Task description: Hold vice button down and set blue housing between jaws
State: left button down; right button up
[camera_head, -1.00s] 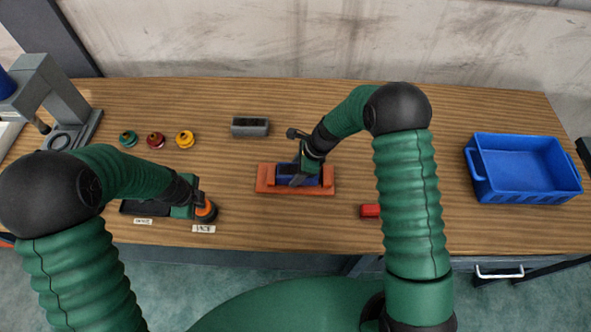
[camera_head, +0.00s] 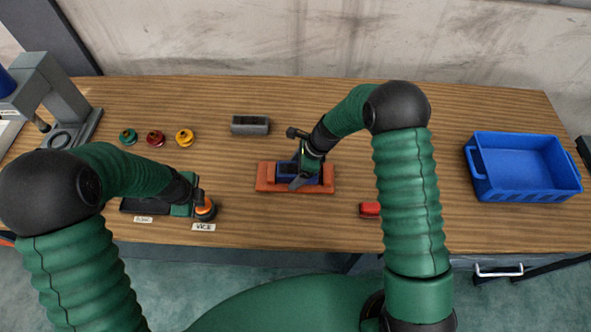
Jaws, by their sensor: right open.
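The blue housing (camera_head: 286,170) sits between the jaws of the orange-red vice (camera_head: 265,183) near the middle of the table. My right gripper (camera_head: 302,180) is over the housing, open, with its fingers close to the housing's right part; whether they touch it I cannot tell. The vice button (camera_head: 207,212), orange on a dark round base, is at the left behind the label "VICE" (camera_head: 203,227). My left gripper (camera_head: 202,202) is at the button's top and partly covers it. Its fingers are too small and hidden to tell open from shut.
A grey housing (camera_head: 250,125) lies behind the vice. Teal, red and yellow spools (camera_head: 156,138) stand in a row at the back left, beside a grey press (camera_head: 62,100). A red block (camera_head: 369,209) lies right of the vice. A blue crate (camera_head: 522,195) stands at the right.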

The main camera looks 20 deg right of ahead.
pick_arm(q)
jog(key=shift+s+f, duration=0.1)
pick_arm(e)
jog(key=v, duration=1.2)
pick_arm(q)
jog(key=p+v, duration=0.2)
jog(key=w+p+v, duration=0.1)
jog(key=v, duration=0.1)
jog(key=p+v, duration=0.2)
jog(key=shift+w+d+r+p, duration=0.15)
jog(key=shift+w+r+p, duration=0.15)
jog(key=shift+r, duration=0.4)
pick_arm(e)
notch_tip(320, 180, up, 5)
jog(key=shift+r, duration=0.25)
